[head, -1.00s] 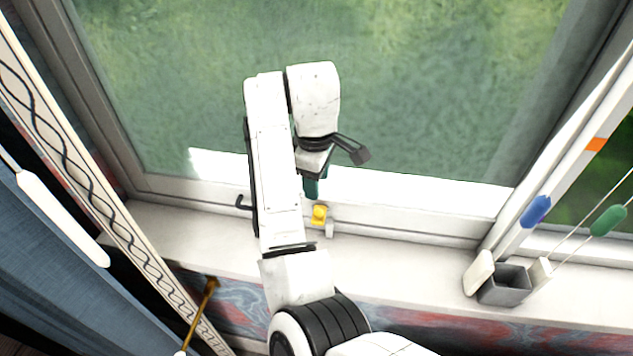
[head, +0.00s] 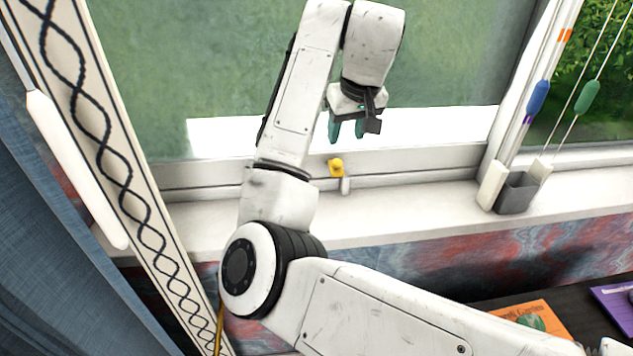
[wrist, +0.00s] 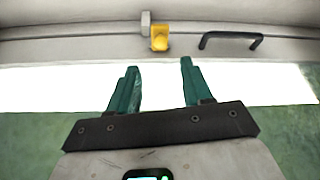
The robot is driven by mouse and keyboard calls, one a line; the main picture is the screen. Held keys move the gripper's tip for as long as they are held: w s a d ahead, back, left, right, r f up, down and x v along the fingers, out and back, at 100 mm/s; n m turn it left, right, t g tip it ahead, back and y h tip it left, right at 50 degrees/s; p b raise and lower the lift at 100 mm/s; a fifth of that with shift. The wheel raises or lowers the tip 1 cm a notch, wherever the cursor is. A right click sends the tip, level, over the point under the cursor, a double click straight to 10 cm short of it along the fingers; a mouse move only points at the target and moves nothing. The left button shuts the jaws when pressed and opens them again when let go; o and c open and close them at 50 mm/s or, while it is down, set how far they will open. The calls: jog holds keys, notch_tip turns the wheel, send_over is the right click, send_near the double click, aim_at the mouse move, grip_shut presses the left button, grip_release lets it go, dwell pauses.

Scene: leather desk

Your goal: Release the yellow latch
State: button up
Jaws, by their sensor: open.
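The yellow latch (head: 336,168) sits on the bottom rail of the window frame, beside a small pale block. It also shows in the wrist view (wrist: 159,38), at the top centre, beyond my fingertips. My gripper (head: 347,130) is above the latch in the head view, in front of the bright strip at the bottom of the glass. In the wrist view my gripper (wrist: 157,75) has its two green fingers spread apart with nothing between them. The fingers do not touch the latch.
A dark handle (wrist: 231,40) is fixed to the frame beside the latch. A patterned band and blue curtain (head: 45,240) fill the left. The sill (head: 400,212) is mostly clear.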

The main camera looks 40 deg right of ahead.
aim_at(338, 161)
jog(key=x, duration=1)
jog(key=shift+f+p, duration=0.3)
jog(key=shift+f, duration=0.05)
